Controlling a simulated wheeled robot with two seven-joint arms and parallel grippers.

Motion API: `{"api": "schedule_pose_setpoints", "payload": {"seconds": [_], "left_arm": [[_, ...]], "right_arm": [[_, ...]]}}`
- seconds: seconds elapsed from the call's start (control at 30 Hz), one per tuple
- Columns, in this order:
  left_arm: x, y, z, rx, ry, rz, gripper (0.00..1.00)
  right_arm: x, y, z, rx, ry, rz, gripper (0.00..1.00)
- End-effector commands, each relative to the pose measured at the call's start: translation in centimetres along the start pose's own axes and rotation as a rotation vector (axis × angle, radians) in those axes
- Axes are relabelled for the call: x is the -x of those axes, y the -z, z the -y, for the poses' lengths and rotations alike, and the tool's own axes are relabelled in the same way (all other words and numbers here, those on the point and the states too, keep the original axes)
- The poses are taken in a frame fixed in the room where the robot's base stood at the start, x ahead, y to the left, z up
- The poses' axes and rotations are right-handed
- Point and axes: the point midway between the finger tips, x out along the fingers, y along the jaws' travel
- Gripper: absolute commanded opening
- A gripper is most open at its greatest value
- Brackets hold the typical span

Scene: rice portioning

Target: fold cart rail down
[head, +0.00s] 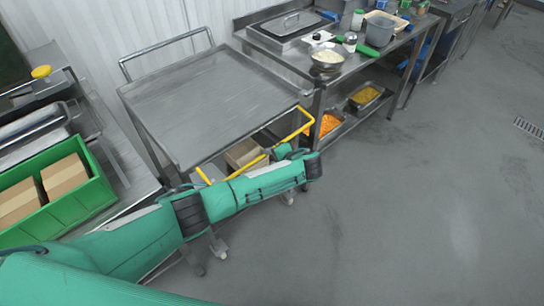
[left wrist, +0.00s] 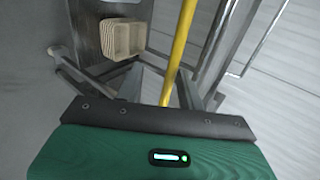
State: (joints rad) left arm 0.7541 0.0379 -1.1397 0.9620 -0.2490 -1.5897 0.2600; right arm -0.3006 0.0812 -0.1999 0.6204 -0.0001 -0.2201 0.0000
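The yellow cart rail (head: 246,165) runs along the near side of the steel cart (head: 205,100), a little below its top. Its right end bends up beside the cart's right corner. My left arm reaches across in front of the cart from the lower left. My left gripper (head: 284,150) is at the rail's right part and hides a stretch of it. In the left wrist view, the rail (left wrist: 183,40) passes between the two fingers of the gripper (left wrist: 161,72). The fingers stand apart, with a gap left of the rail. My right gripper is not in view.
A beige box (head: 243,152) sits on the cart's lower shelf. A steel table (head: 300,62) with a bowl of rice (head: 327,58) stands behind on the right. A green crate (head: 75,210) with brown boxes is at the left. The floor at right is clear.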

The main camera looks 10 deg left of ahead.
Motion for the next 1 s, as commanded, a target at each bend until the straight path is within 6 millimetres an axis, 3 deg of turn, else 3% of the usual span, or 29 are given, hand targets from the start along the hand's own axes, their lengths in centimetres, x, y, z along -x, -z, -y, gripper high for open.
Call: {"api": "schedule_pose_setpoints", "payload": {"seconds": [0.73, 0.87, 1.0], "left_arm": [[0.1, 0.0, 0.2, 0.002, 0.002, 0.003, 0.34], [1.4, 0.0, 0.1, 0.001, 0.001, 0.000, 0.34], [4.1, 0.1, 0.0, 0.003, 0.001, -0.002, 0.34]], "right_arm": [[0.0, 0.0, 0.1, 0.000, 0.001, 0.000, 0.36], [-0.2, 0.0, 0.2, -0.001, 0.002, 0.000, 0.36], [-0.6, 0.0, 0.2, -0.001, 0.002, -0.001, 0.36]]}}
